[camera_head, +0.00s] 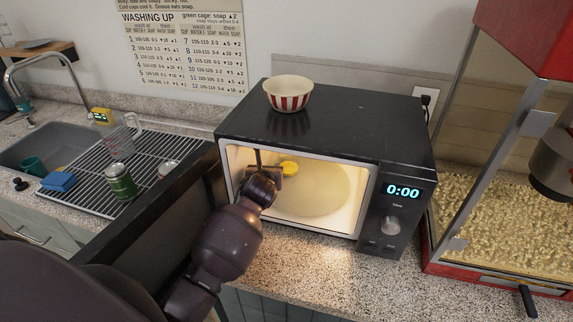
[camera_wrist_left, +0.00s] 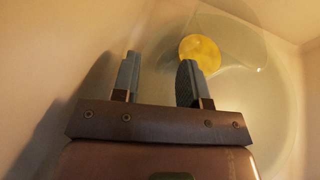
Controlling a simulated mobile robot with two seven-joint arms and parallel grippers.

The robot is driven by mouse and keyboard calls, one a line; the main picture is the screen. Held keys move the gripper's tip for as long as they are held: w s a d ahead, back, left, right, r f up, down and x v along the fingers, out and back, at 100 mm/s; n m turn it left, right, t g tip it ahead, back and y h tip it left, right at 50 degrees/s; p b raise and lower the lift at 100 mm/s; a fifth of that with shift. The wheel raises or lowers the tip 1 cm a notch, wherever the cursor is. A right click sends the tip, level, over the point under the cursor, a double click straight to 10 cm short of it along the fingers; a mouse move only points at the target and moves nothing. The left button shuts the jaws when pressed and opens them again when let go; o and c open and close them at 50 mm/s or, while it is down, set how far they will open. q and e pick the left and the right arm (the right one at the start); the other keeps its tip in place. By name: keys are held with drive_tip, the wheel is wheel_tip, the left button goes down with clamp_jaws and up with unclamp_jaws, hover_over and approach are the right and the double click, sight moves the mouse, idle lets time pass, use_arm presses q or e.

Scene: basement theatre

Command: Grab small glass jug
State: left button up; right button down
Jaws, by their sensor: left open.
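My left gripper (camera_head: 268,166) reaches through the open front of the black microwave (camera_head: 330,115). In the left wrist view its two fingers (camera_wrist_left: 160,62) stand apart with nothing between them. A yellow round thing (camera_head: 289,168) is inside the microwave, just right of the fingers; it also shows in the left wrist view (camera_wrist_left: 199,51), beyond the right finger. A faint clear glass outline (camera_wrist_left: 238,38) surrounds it, seemingly the small jug with yellow contents; its handle is hard to make out. My right gripper is in neither view.
The microwave door (camera_head: 150,205) hangs open at the left, beside my arm. A striped bowl (camera_head: 288,94) stands on top. The drying rack (camera_head: 85,186) holds a clear jug (camera_head: 124,138) and a green can (camera_head: 120,182). A popcorn machine (camera_head: 505,220) stands at the right.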

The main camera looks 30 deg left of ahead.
use_arm(q)
clamp_jaws()
drive_tip(key=shift+w+r, duration=0.15)
idle(0.5)
